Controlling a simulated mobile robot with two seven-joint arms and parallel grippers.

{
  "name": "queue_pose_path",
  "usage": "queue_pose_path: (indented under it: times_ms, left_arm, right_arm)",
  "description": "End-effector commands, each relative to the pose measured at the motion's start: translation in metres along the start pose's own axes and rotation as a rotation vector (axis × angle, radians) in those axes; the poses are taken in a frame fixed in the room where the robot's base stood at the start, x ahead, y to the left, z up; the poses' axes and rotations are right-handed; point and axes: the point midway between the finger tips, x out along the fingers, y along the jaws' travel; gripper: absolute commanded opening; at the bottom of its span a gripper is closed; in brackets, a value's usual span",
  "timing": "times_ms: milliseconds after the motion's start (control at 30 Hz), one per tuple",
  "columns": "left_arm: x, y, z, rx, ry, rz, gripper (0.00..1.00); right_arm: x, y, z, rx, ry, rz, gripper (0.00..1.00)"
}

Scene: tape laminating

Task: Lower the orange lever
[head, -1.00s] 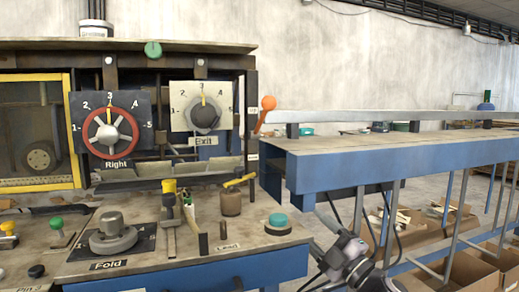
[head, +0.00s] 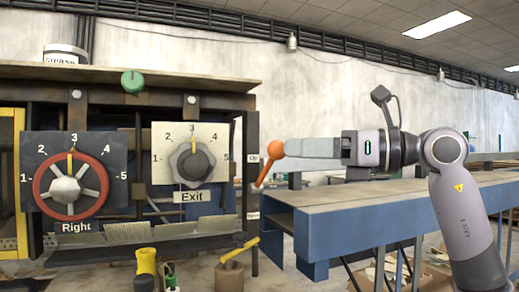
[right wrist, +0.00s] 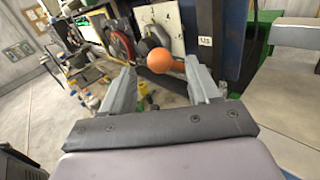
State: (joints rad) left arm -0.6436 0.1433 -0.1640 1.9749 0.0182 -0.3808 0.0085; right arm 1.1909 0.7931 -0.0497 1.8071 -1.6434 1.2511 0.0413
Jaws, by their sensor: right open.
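The orange lever (head: 272,149) has a round ball on top and a short orange shaft slanting down to the left. It stands at the right edge of the machine, beside an "Up" label. My right gripper (head: 288,148) reaches in from the right at ball height, its fingertips at or just beside the ball. In the right wrist view the orange ball (right wrist: 159,61) lies between the open fingers, near their tips. I cannot tell whether a finger touches it. The lower end of the shaft is partly out of clear sight. My left gripper is not in view.
Left of the lever is the Exit dial (head: 192,162), then the red-ringed Right dial (head: 70,186). A yellow-handled tool (head: 238,251) stands below. A blue-sided bench (head: 355,226) runs right, beneath my right arm. A green knob (head: 132,81) sits on the upper front edge.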

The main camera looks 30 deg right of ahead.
Motion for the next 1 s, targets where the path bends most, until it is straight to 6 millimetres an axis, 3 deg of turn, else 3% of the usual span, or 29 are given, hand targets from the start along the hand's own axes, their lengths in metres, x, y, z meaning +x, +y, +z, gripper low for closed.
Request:
queue_pose_path:
  times_ms: [167, 500, 900, 1000]
  left_arm:
    - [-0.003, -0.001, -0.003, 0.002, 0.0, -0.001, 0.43]
    - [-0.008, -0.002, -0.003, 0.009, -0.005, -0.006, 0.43]
    - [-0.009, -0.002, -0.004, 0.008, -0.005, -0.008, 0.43]
    - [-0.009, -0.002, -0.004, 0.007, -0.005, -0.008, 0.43]
  right_arm:
    - [0.014, 0.001, 0.003, -0.004, 0.002, -0.002, 0.61]
    - [0.062, 0.0, 0.002, -0.003, 0.002, -0.001, 0.61]
    - [0.071, 0.0, 0.0, -0.004, 0.002, -0.004, 0.61]
    - [0.071, 0.0, 0.0, -0.004, 0.002, -0.004, 0.28]
